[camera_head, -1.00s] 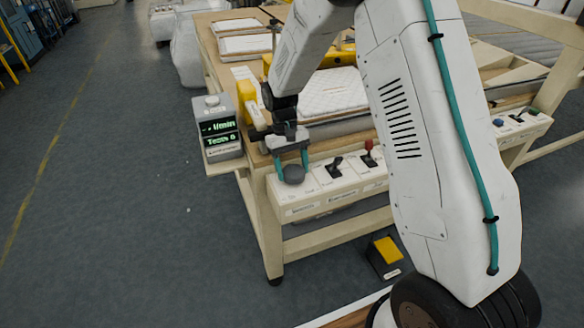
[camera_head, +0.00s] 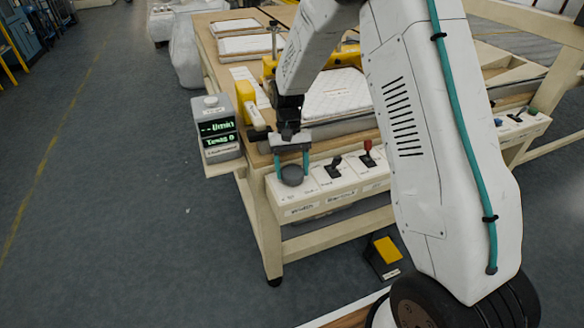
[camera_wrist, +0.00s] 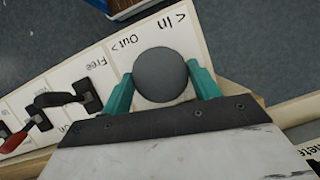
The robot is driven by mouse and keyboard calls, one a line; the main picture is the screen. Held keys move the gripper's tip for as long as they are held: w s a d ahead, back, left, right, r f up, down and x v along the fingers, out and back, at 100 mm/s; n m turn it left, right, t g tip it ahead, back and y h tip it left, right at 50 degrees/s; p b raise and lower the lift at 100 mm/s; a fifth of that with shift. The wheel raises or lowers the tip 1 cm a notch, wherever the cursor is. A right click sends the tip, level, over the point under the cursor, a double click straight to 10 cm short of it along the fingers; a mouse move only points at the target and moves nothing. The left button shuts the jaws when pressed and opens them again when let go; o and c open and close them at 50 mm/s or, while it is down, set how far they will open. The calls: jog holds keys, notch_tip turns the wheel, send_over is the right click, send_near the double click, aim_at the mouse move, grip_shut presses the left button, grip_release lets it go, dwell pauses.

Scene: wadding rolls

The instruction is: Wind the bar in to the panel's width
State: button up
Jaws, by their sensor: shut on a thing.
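A dark grey round knob (camera_head: 292,175) sits at the left end of the white control panel on the table's front edge. My gripper (camera_head: 292,158) points down at it with teal fingers. In the wrist view the gripper (camera_wrist: 162,88) has one finger on each side of the knob (camera_wrist: 160,75) and is shut on it. The plate by the knob reads "In" and "Out" with arrows. A white quilted panel (camera_head: 335,93) lies on the table behind, partly hidden by my arm. I cannot make out the bar for certain.
Black levers stand right of the knob, one with a red top (camera_head: 367,158). A grey display box (camera_head: 216,128) with green text stands at the table's left corner. A yellow-topped pedal (camera_head: 386,252) is on the floor below. The floor at left is clear.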

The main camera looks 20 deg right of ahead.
jog(key=o, duration=1)
jog(key=shift+c, duration=0.2)
jog(key=v, duration=0.7)
jog(key=shift+r, duration=0.3)
jog(key=shift+w, duration=0.15)
